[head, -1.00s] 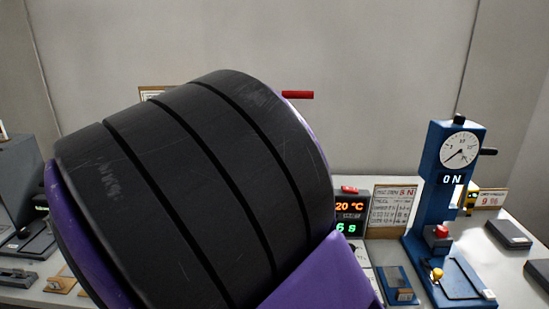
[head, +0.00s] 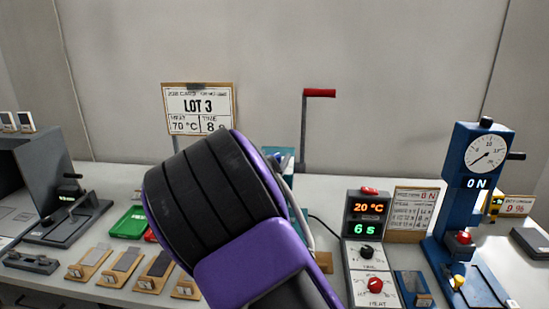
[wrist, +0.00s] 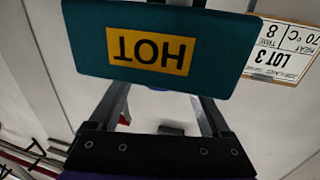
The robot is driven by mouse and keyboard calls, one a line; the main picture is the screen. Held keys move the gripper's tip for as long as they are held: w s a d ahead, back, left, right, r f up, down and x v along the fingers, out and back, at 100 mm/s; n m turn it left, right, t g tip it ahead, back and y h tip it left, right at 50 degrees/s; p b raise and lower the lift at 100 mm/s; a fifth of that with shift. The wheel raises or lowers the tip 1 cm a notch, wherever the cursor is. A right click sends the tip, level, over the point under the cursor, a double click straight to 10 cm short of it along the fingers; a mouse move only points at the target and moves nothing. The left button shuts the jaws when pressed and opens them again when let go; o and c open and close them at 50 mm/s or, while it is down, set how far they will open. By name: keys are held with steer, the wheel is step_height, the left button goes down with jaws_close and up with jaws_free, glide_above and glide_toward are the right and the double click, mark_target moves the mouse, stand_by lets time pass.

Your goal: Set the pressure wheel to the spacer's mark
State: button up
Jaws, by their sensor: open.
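I cannot make out the pressure wheel or its marks. A teal press (head: 293,203) stands behind my black and purple arm, which hides most of it in the head view. Its teal plate marked HOT (wrist: 98,38) shows upside down in the wrist view. My gripper (wrist: 162,104) is open, its two fingers spread apart and passing behind this plate. The fingertips are hidden, and I see nothing held. A small blue part shows between the fingers at the plate's lower edge. I cannot tell which thing is the spacer.
A red-handled lever (head: 320,93) rises behind the press. A control box (head: 368,228) reads 20 °C and 6 s. A blue gauge stand (head: 463,200) reads 0 N. A LOT 3 card (head: 199,108) stands behind. Wooden holders (head: 88,265) and a green tray (head: 129,222) lie left.

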steer(key=shift+w+d, duration=0.15)
steer(key=shift+w, duration=0.35)
jaws_close()
